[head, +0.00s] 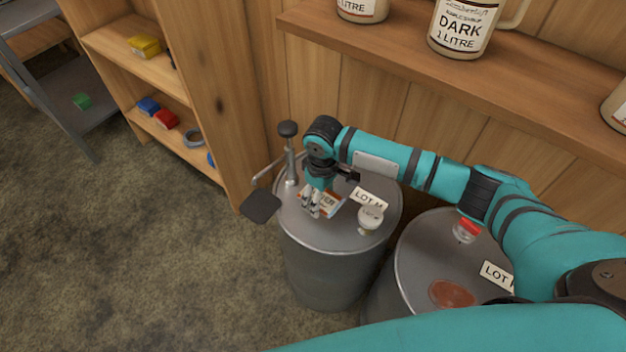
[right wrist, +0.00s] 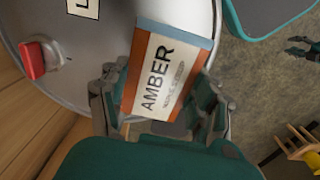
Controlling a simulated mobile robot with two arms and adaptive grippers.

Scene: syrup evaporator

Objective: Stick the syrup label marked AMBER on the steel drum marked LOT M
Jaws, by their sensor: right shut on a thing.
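The steel drum marked LOT M (head: 335,265) stands in the middle of the head view, its white tag (head: 368,199) on the right of its lid. My right gripper (head: 312,208) is over the left part of that lid, shut on an orange-bordered label (head: 329,199). In the right wrist view the label (right wrist: 160,75) reads AMBER and sits between the fingers (right wrist: 165,118). I cannot tell whether it touches the lid.
A second drum (head: 415,265), with a red-capped fitting (head: 467,229) and a reddish disc (head: 452,293), stands close on the right. A shelf (head: 400,45) runs above.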

